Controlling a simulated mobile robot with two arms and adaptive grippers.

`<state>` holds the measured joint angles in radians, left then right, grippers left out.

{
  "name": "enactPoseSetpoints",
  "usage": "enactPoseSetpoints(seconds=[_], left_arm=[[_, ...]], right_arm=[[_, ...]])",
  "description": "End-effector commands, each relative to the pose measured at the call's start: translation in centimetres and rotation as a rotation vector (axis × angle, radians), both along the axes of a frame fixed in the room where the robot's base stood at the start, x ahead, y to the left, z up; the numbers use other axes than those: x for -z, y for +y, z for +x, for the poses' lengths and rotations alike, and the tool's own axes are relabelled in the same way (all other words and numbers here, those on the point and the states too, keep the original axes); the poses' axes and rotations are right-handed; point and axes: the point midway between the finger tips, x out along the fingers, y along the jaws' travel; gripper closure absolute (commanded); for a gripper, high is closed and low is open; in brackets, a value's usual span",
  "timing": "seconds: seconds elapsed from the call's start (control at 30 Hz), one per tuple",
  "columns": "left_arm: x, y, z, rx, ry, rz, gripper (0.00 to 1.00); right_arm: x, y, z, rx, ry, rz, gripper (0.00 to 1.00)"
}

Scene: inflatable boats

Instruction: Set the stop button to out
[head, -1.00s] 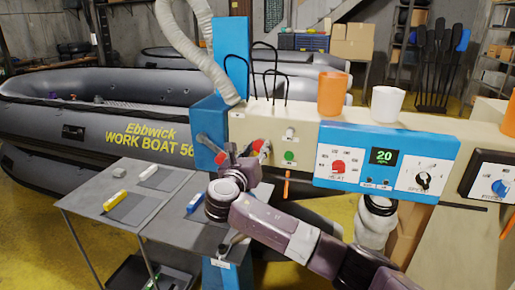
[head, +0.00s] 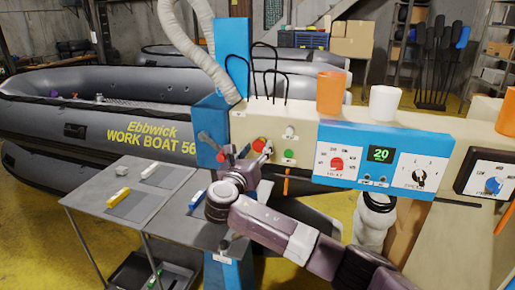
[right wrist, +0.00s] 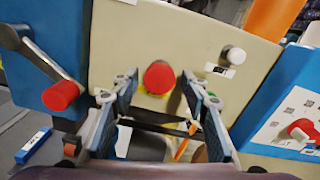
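The stop button (head: 258,145) is a round red knob on the cream panel (head: 307,112), partly behind my right gripper in the head view. In the right wrist view the stop button (right wrist: 159,76) shows its red face, with a little yellow around its lower edge. My right gripper (head: 248,155) is in front of the panel. In the right wrist view the gripper (right wrist: 160,92) is open, with one finger on each side of the button and a visible gap to each. Whether the button is in or out I cannot tell. My left gripper is not in view.
A red-tipped lever (right wrist: 62,94) on a blue box is to the left. A white knob (right wrist: 234,56) is right of the button. A green button (head: 288,155) sits below right. A blue control box (head: 382,152) is farther right. A grey table (head: 125,215) stands at lower left.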

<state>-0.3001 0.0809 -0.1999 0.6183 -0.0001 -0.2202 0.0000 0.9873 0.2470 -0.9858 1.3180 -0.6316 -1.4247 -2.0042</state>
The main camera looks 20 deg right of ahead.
Motion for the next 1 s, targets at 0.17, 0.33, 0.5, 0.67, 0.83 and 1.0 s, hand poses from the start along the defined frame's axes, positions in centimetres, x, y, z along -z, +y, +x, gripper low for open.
enactPoseSetpoints(seconds=[0.17, 0.33, 0.5, 0.67, 0.83, 1.0], left_arm=[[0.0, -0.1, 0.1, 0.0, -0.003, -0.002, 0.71], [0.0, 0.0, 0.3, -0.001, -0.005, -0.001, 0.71], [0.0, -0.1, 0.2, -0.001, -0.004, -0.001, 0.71], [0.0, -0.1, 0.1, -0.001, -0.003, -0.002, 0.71], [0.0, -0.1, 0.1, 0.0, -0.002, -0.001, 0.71], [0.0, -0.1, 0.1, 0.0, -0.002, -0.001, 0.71]], right_arm=[[-0.1, -0.1, 0.0, 0.001, -0.002, 0.0, 0.53], [-0.2, 0.0, -0.1, 0.001, -0.002, 0.0, 0.53], [-0.1, 1.3, -1.8, -0.003, -0.002, 0.0, 0.53], [-0.1, 3.3, -4.7, -0.005, -0.001, 0.002, 0.53], [-0.1, 5.2, -7.5, -0.003, -0.001, 0.001, 0.53], [-0.1, 6.4, -9.3, -0.001, -0.001, -0.001, 0.53]])
